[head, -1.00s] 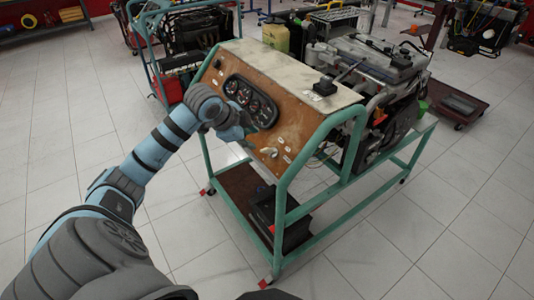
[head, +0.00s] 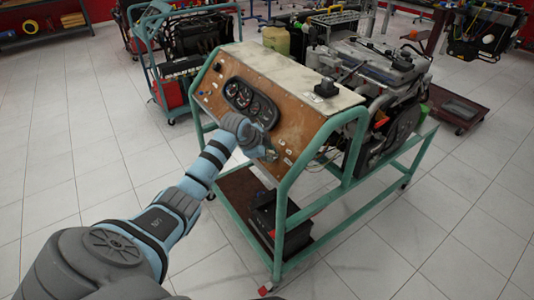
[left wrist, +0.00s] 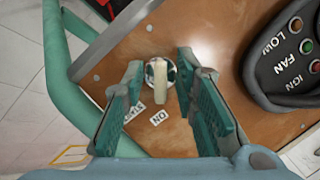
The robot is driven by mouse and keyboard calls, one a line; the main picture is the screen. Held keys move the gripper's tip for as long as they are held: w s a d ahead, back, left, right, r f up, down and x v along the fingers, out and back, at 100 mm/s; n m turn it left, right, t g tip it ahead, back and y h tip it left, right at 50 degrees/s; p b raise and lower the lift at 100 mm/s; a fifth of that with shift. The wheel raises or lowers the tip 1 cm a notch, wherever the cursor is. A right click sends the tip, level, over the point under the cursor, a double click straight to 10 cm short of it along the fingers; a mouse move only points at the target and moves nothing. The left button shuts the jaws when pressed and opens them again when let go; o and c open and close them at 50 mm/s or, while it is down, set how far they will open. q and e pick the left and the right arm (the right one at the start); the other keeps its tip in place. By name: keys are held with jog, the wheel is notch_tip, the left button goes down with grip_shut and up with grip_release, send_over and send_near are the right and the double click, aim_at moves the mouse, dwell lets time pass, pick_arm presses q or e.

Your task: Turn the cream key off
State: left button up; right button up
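In the left wrist view the cream key (left wrist: 161,80) sits in a round switch on the brown panel (left wrist: 225,32). Its grip points down the picture toward a small ON label (left wrist: 158,117), with another label (left wrist: 133,112) to the left. My left gripper (left wrist: 160,70) is open, its two teal fingers on either side of the key with a visible gap at each side. In the head view my left gripper (head: 264,151) is at the lower part of the sloped panel (head: 289,116) and the key cannot be made out. My right gripper is not in view.
A green tube frame (head: 279,225) carries the panel and engine (head: 375,70). The tiled floor in front is free.

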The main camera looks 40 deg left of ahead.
pick_arm(q)
grip_shut()
jog(key=shift+r+n+p, duration=0.2)
jog(key=shift+n+p, duration=0.2)
jog(key=shift+p, duration=0.35)
jog(key=shift+n+g+h+p, duration=0.3)
jog(key=shift+n+p, duration=0.2)
jog(key=shift+p, duration=0.35)
jog(key=shift+n+p, duration=0.65)
jog(key=shift+n, duration=0.05)
jog(key=shift+f+n+g+h+p, duration=0.1)
jog(key=shift+n+g+h+p, duration=0.35)
jog(key=shift+n, duration=0.55)
jog(key=shift+n+h, duration=0.35)
jog(key=shift+n, duration=0.55)
